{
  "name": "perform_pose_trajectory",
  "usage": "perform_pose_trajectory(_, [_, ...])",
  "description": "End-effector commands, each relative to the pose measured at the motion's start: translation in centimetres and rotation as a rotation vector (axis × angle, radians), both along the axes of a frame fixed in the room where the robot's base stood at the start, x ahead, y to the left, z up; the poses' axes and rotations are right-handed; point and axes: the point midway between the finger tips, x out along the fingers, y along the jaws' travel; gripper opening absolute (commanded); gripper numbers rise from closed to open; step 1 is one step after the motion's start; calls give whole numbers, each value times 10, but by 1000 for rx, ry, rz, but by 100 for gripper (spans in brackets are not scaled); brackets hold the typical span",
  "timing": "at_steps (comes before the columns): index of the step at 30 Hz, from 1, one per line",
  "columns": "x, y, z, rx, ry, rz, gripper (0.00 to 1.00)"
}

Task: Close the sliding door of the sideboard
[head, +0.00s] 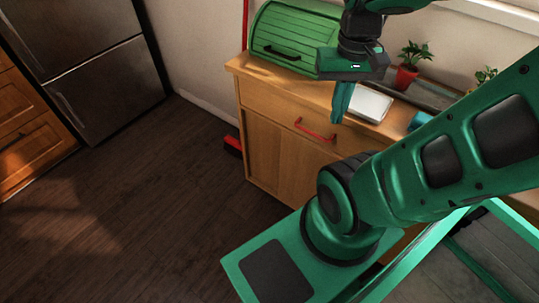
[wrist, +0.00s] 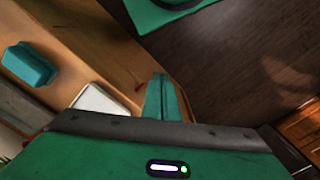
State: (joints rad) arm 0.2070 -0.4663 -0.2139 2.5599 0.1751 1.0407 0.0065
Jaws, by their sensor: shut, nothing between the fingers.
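The wooden sideboard (head: 262,75) stands along the wall in the head view. Its lower front (head: 262,155) shows wood panels with a vertical line between them. My arm hides the right part of the front, so I cannot tell how far the sliding door is open. My gripper (head: 338,120) points down, in front of or above the sideboard's front edge, higher than the lower panels. Its teal fingers are together and empty. They also show in the wrist view (wrist: 161,78), with the sideboard (wrist: 75,50) to their left.
A drawer with a red handle (head: 315,131) is above the lower panels. On top are a green bread box (head: 295,38), a white flat object (head: 370,104), a potted plant (head: 407,75) and a teal object (wrist: 28,64).

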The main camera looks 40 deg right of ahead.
Motion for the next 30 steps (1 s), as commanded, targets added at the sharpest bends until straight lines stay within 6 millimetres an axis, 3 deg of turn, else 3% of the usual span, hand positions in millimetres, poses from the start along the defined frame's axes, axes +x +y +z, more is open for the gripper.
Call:
perform_pose_trajectory(9, [0,0,0,0,0,0,0])
perform_pose_trajectory(11, [-9,0,5,-2,-13,2,0])
perform_pose_trajectory(14, [2,-3,6,-16,-12,-1,0])
perform_pose_trajectory(17, [29,-5,5,-43,-9,-4,0])
perform_pose_trajectory(23, [111,-4,-4,-114,-24,-4,0])
perform_pose_trajectory(30, [214,25,-36,-171,-65,8,0])
